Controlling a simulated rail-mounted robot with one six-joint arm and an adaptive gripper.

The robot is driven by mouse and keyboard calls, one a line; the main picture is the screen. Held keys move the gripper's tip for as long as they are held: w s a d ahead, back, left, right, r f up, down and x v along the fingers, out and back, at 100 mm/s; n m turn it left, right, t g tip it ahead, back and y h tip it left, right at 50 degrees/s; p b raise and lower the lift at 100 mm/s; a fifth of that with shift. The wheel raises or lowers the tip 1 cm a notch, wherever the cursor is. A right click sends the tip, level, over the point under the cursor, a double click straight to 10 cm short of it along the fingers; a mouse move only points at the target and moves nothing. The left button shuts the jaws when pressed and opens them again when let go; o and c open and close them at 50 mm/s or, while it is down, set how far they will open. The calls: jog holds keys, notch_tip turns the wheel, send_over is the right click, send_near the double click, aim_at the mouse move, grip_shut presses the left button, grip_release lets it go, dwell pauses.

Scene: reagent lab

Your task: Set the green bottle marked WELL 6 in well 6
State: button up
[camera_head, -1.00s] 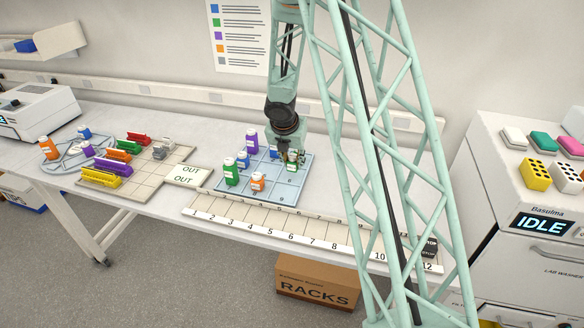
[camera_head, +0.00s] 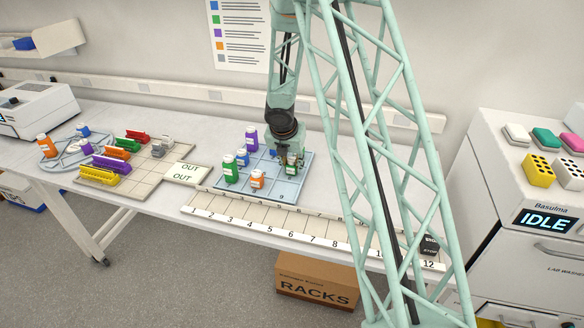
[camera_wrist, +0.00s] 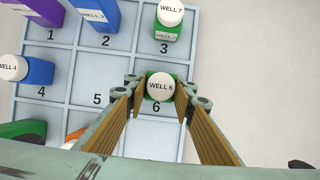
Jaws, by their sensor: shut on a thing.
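The green bottle marked WELL 6 (camera_wrist: 162,86) is seen from above in the wrist view, its white cap upright between my fingers. My gripper (camera_wrist: 160,84) is shut on it, one finger on each side. The bottle is over the cell numbered 6 of the pale blue well tray (camera_wrist: 97,57), with the printed 6 showing just below it. Whether its base touches the tray floor cannot be told. In the head view my gripper (camera_head: 291,165) is low over the right part of the tray (camera_head: 283,190).
A green bottle marked WELL 7 (camera_wrist: 167,20) stands in cell 3, close beyond my gripper. Blue bottles (camera_wrist: 98,14) (camera_wrist: 38,70) stand at cells 2 and 4. A tall green bottle (camera_head: 231,173) and an orange bottle (camera_head: 257,182) stand along the tray's front. Cell 5 looks clear.

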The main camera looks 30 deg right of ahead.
jog(key=shift+f, duration=0.1)
dwell(0.3)
jog(key=o, duration=0.8)
jog(key=shift+o, duration=0.2)
jog(key=shift+r, duration=0.45)
jog(key=p+v, duration=0.4)
jog(key=v, duration=0.7)
jog(key=shift+s+a, duration=0.15)
jog(key=shift+a, duration=0.05)
jog(key=shift+r, duration=0.1)
jog(key=shift+r, duration=0.1)
